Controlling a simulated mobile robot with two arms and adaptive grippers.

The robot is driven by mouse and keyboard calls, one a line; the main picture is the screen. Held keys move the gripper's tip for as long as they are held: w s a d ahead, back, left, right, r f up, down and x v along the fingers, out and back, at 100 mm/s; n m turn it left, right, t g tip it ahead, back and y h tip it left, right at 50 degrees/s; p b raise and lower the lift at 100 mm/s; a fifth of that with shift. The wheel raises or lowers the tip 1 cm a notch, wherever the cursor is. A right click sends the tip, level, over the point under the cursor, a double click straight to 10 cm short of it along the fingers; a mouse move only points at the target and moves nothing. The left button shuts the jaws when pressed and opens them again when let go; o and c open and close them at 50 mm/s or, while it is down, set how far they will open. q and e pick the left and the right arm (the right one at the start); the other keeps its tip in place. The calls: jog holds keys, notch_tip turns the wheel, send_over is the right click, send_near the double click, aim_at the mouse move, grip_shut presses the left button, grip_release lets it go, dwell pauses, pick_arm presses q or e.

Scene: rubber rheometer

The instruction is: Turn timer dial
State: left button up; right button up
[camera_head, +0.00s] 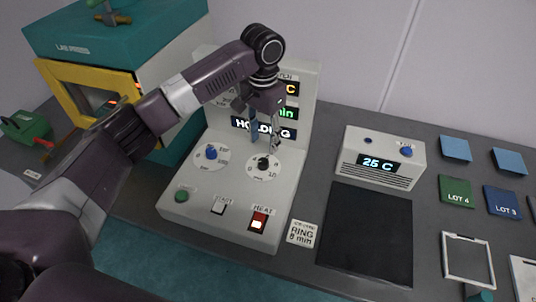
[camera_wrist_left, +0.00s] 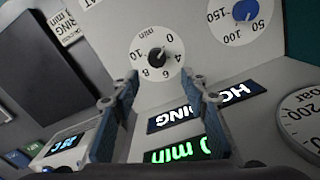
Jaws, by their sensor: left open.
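The timer dial (camera_head: 263,163) is a small black knob on a round white scale on the sloping front of the grey rheometer panel. In the left wrist view the black knob (camera_wrist_left: 157,58) sits in a scale marked "min", with numbers from 0 to 10; its exact pointer setting is hard to read. My left gripper (camera_head: 265,138) is above the dial, pointing down at it. Its two blue-padded fingers (camera_wrist_left: 161,82) are apart, with nothing between them, and appear short of the knob. My right gripper is in neither view.
A blue knob (camera_head: 211,152) sits left of the timer dial. Below are a green button (camera_head: 182,195), a white switch (camera_head: 218,207) and a lit red HEAT switch (camera_head: 258,222). A display reads HOLDING (camera_head: 287,133). A 25 C box (camera_head: 383,158) and black mat (camera_head: 366,232) stand right.

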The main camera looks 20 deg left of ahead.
aim_at(263, 161)
pick_arm(q)
jog(key=shift+s+f, duration=0.15)
jog(key=shift+s, duration=0.2)
jog(key=f, duration=0.1)
jog(key=s+f+p, duration=0.1)
jog(key=f, duration=0.1)
jog(key=shift+f, duration=0.2)
jog(key=shift+w+f+p, duration=0.25)
jog(key=shift+f+p, duration=0.2)
jog(key=shift+f, duration=1.2)
jog(key=c, duration=0.9)
grip_shut()
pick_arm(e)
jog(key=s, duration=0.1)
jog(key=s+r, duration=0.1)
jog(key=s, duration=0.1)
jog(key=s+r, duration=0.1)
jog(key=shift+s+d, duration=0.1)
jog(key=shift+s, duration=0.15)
